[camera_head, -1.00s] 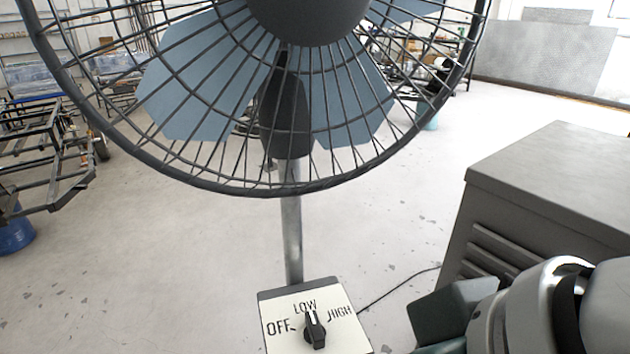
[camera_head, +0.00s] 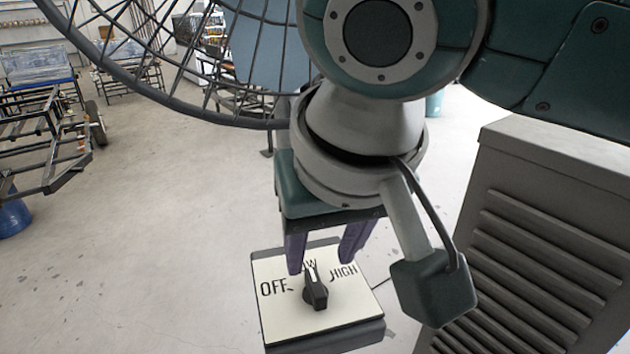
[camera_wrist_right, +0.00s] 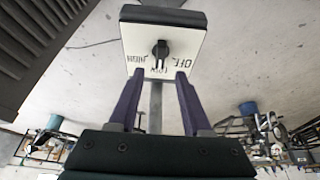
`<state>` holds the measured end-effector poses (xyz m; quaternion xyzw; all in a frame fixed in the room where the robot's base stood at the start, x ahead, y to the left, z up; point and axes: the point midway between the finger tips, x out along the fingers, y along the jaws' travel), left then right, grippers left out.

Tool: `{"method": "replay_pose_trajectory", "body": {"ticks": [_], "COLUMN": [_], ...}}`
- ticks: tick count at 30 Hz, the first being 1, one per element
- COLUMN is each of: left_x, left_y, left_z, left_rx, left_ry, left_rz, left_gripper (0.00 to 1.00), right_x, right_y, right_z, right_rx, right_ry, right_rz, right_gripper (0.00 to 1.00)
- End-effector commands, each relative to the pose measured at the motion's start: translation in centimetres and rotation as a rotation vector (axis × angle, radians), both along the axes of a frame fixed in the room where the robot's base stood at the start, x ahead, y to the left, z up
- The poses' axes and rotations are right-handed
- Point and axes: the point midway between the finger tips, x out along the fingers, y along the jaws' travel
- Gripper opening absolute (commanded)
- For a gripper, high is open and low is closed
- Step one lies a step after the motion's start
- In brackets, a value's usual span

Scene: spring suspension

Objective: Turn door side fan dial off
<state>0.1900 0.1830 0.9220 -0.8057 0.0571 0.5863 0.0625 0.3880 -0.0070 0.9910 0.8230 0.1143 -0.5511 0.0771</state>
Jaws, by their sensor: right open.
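The fan's control box (camera_head: 345,318) has a white face marked OFF, LOW and HIGH. Its black dial (camera_head: 315,288) points up toward LOW. My right gripper (camera_head: 322,268) hangs just behind and above the dial, with its two purple fingers apart and nothing between them. In the right wrist view the open fingers (camera_wrist_right: 160,78) reach toward the box, and the dial (camera_wrist_right: 161,49) lies beyond the tips, between their lines. The gripper partly hides the LOW label in the head view. My left gripper is not in view.
The fan's wire cage (camera_head: 200,105) stands behind the box at upper left, partly covered by my right arm. A grey vented cabinet (camera_head: 540,240) stands close on the right. The floor (camera_head: 130,270) left of the box is clear.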

Motion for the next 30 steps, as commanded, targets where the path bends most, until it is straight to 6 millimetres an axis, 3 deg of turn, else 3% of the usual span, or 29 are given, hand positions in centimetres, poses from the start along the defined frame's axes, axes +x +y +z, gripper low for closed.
{"method": "replay_pose_trajectory", "body": {"ticks": [3,9,21,30], "left_x": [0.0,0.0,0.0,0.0], "left_y": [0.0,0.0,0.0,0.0], "left_z": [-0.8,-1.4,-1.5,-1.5], "left_rx": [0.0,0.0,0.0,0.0], "left_ry": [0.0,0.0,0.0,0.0], "left_rz": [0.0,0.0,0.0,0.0], "left_gripper": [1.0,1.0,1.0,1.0], "right_x": [0.8,1.9,2.2,2.2], "right_y": [0.2,0.5,0.7,0.6], "right_z": [-2.5,-4.8,-5.4,-5.4], "right_rx": [-0.003,-0.001,0.001,0.001], "right_ry": [0.0,-0.001,-0.002,-0.002], "right_rz": [-0.001,0.001,0.002,0.002], "right_gripper": [0.49,0.49,0.48,0.14]}}
